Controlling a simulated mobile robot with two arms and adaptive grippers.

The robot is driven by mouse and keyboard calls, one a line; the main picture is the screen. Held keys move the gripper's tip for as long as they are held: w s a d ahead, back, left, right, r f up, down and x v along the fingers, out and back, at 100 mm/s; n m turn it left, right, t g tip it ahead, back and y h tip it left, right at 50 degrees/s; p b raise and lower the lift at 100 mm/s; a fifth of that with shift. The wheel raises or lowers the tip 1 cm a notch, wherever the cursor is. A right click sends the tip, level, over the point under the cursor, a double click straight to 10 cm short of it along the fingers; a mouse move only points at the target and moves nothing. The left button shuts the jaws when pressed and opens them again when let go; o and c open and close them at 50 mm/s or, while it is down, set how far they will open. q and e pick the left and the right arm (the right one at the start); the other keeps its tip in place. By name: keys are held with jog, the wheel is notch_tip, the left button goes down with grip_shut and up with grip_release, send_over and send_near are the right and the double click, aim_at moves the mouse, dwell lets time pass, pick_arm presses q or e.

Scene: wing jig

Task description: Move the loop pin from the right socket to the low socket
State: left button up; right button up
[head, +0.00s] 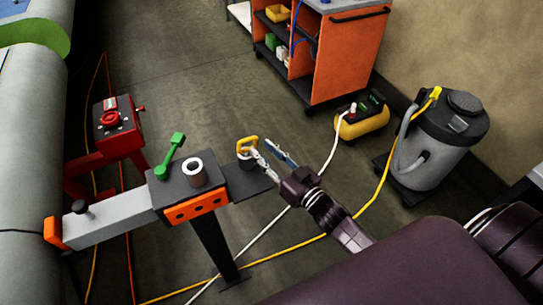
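The loop pin (248,143) has a yellow loop handle and stands upright at the right end of the jig. The dark round socket (245,162) is under it on a dark plate. My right gripper (260,147) comes in from the lower right. Its two fingers are apart, with the tips just right of the yellow loop. The nearer fingertip looks very close to the pin; I cannot tell whether it touches. A pale ring with a dark hole (194,172) stands on the dark block to the left. I cannot tell which opening is the low socket. My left gripper is not in view.
A red stand (118,128) is at left. An orange cart (340,55), yellow compressor (362,121) and grey vacuum (437,145) stand behind. Hoses cross the floor.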

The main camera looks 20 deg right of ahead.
aim_at(256, 146)
jog(key=shift+p+x, duration=0.3)
jog(key=shift+x, duration=1.9)
grip_shut()
grip_release()
jog(key=shift+v, duration=6.05)
jog(key=shift+o, duration=0.6)
